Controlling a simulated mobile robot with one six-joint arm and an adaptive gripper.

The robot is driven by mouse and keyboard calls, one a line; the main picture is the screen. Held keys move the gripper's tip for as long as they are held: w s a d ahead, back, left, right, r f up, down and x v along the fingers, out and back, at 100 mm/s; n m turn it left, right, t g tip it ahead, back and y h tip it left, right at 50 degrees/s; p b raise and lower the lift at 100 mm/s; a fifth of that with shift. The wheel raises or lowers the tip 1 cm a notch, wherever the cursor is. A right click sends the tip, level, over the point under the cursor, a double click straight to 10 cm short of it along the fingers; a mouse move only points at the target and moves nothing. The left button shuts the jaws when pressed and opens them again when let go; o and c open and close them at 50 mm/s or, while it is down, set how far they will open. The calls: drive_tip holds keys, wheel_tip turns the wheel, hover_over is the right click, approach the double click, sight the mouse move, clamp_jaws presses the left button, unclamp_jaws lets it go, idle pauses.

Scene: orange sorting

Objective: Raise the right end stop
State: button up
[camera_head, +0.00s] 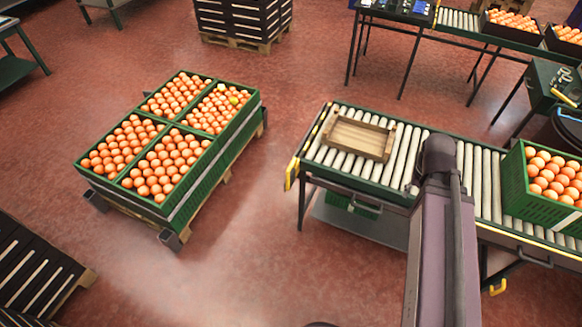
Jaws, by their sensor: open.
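The roller conveyor (467,165) runs from the middle of the view to the right edge, where it leaves the frame. Its left end has a yellow bar (291,172) at the corner. A yellow fitting (498,287) hangs below the front rail at lower right; I cannot tell whether it belongs to the right end stop. No part is clearly recognisable as the right end stop. My arm rises across the front of the conveyor, and its dark joint covers some rollers. My gripper's fingers do not show.
A shallow wooden tray (386,132) lies on the left rollers. A green crate of oranges (531,206) stands on the right rollers. Several full green crates (223,148) sit on a pallet at left. Red floor is clear between pallet and conveyor.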

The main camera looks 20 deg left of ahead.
drive_tip(key=w+a+f+n+t+h+b, duration=0.2)
drive_tip(key=w+a+f+h+b, duration=0.3)
drive_tip(key=a+f+b, duration=0.5)
drive_tip(key=n+t+h+b, duration=0.1)
drive_tip(key=n+t+b, duration=0.3)
drive_tip(key=t+b, duration=1.45)
approach(291, 164)
wheel_tip(291, 164, up, 5)
drive_tip(key=s+a+g+b, duration=0.2)
drive_tip(key=g+b, duration=0.4)
drive_tip(key=g, duration=0.1)
drive_tip(key=shift+s+a+t, duration=0.35)
drive_tip(key=shift+s+a, duration=0.05)
drive_tip(key=shift+a, duration=0.05)
drive_tip(key=b+x, duration=0.3)
drive_tip(key=x, duration=1)
drive_tip(key=shift+w+d+f, duration=0.1)
drive_tip(key=shift+w+d, duration=0.2)
clamp_jaws()
